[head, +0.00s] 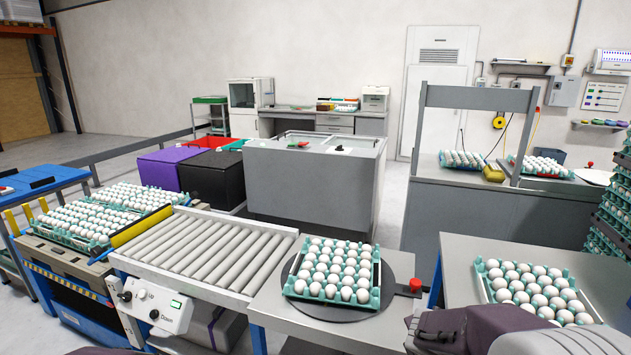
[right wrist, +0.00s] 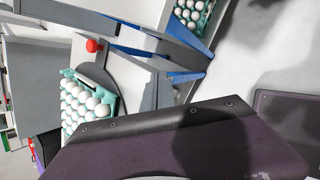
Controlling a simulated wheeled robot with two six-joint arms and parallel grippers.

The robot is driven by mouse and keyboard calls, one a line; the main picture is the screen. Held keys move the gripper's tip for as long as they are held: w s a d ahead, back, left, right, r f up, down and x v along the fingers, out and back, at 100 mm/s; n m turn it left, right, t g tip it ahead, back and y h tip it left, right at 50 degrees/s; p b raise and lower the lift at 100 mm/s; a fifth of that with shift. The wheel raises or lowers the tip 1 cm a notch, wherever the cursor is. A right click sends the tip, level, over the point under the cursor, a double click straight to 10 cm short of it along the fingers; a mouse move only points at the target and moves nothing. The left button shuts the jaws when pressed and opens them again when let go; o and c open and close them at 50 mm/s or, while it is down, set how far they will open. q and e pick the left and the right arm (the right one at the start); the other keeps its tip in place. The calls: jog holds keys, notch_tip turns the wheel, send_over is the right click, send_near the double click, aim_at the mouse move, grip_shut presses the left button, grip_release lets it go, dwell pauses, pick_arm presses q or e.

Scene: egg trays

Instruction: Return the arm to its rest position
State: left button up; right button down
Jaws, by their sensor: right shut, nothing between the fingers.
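My right arm reaches in at the lower right of the head view. Its right gripper (head: 412,328) is shut and empty, in front of the gap between the turntable stand and the right table. A teal tray of white eggs (head: 290,287) sits on the dark round turntable (head: 398,290). Another egg tray (head: 482,282) lies on the right table (head: 456,262), behind my right arm. In the right wrist view, my dark gripper body fills the lower part, and the turntable egg tray (right wrist: 66,132) shows beyond it. My left gripper is out of view.
A roller conveyor (head: 205,250) runs left of the turntable, with egg trays (head: 98,240) at its far left. A red button (head: 415,285) stands at the turntable's right. Tall tray stacks (head: 612,220) stand at the right edge. A grey cabinet (head: 315,185) stands behind.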

jog(key=s+a+f+m+g+y, duration=0.2)
jog(key=s+a+f+m+g, duration=0.15)
jog(key=s+m, duration=0.5)
jog(key=s+a+f+m+g+y, duration=0.2)
jog(key=s+a+f+m, duration=0.15)
jog(key=s+m, duration=0.55)
notch_tip(320, 180, up, 15)
jog(key=w+a+m+p, duration=0.1)
jog(key=m+p, duration=0.2)
jog(key=p, duration=1.1)
jog(key=shift+w+f, duration=0.2)
jog(key=shift+w, duration=0.05)
